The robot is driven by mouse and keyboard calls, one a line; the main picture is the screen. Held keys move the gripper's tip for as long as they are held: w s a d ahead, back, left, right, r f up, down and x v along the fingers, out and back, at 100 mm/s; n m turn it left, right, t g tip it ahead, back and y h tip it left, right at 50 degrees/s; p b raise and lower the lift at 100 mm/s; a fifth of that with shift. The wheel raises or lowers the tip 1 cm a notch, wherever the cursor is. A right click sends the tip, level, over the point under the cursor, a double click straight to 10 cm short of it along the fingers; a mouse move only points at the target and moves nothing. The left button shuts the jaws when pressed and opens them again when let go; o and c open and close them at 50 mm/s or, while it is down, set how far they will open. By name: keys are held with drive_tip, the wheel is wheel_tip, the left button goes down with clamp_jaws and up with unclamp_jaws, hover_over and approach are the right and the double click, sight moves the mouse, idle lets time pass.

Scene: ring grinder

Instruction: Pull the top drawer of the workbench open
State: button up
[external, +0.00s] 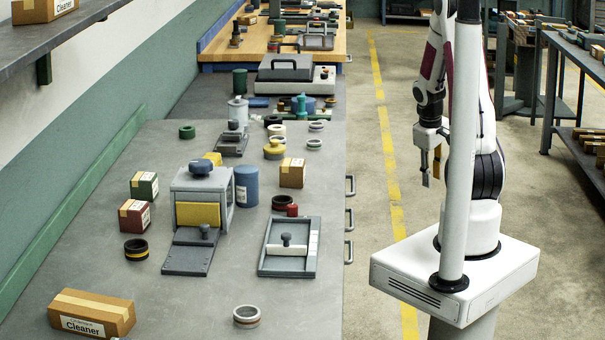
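The grey workbench (95,245) runs along the left of the external view. Three metal bar handles show on its right side: an upper one (350,185), a middle one (349,220) and a lower one (348,251). The drawer fronts are hidden by the steep view, and no drawer visibly sticks out. I cannot tell for certain which handle is the top drawer's. My gripper (432,173) hangs pointing down over the aisle, to the right of the handles and clear of them. Its fingers look apart, with nothing between them.
On the bench stand a grey device with a yellow panel (198,214), a grey tray (264,272), a blue can (246,186) and small boxes. The floor between bench and my base is clear, marked with a yellow line (394,190). A shelf (575,60) stands far right.

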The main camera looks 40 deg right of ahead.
drive_tip(key=w+d+f+n+t, duration=0.1)
drive_tip(key=w+d+f+n, duration=0.15)
drive_tip(key=f, duration=0.35)
drive_tip(key=w+d+f+n+t, duration=0.1)
drive_tip(key=w+d+f+n, duration=0.1)
drive_tip(key=d+f+n, duration=0.3)
drive_tip(key=n+t+y, duration=0.9)
drive_tip(key=n+t, duration=0.3)
drive_tip(key=n, duration=0.3)
approach(353, 183)
drive_tip(key=w, duration=0.2)
drive_tip(key=shift+a+f, duration=0.35)
drive_tip(key=shift+a, duration=0.05)
drive_tip(key=shift+w, duration=0.15)
drive_tip(key=shift+x, duration=3.8)
drive_tip(key=shift+f, duration=0.2)
